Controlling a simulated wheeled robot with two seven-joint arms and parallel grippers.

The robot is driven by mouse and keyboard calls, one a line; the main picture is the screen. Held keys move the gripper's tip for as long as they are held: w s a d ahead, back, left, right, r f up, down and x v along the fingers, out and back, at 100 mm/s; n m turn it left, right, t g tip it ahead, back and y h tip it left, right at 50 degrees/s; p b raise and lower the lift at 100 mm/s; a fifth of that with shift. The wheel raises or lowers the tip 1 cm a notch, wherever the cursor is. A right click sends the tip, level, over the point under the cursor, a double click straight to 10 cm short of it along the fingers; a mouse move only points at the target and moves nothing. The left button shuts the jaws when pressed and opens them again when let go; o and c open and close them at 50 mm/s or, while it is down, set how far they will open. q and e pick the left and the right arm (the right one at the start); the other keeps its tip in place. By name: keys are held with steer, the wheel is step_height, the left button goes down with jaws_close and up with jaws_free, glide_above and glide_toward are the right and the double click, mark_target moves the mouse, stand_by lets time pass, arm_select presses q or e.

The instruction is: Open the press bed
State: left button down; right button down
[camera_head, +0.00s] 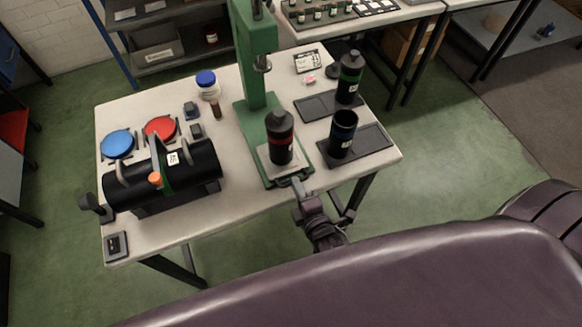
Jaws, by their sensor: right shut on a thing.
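A green press (254,50) stands on the white table, with its column at the back and its bed at the front. A pale plate (262,158) lies on the bed, and a dark cylinder with a red band (280,145) stands upright on it under the ram. My right gripper (299,186) is at the front edge of the bed, shut on what looks like the bed's dark front handle (284,182). The fingers partly hide the handle. My left gripper is not in view.
A large black horizontal cylinder on a stand (195,160) is at the left. Blue (117,144) and red (160,129) discs lie behind it. At the right, a green-banded cylinder (350,75) and an open dark cylinder (342,132) stand on dark trays.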

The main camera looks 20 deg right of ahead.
steer(key=s, duration=0.3)
steer(key=shift+f+p, duration=0.1)
steer(key=shift+p, duration=0.2)
steer(key=c, duration=1.8)
jaws_free()
steer(key=shift+o, duration=0.2)
steer(key=s+r+b, duration=0.1)
steer(key=s, duration=0.6)
steer(key=shift+s+d+r+b, duration=0.2)
steer(key=shift+s+r+b, duration=0.05)
steer(key=shift+r+b, duration=0.05)
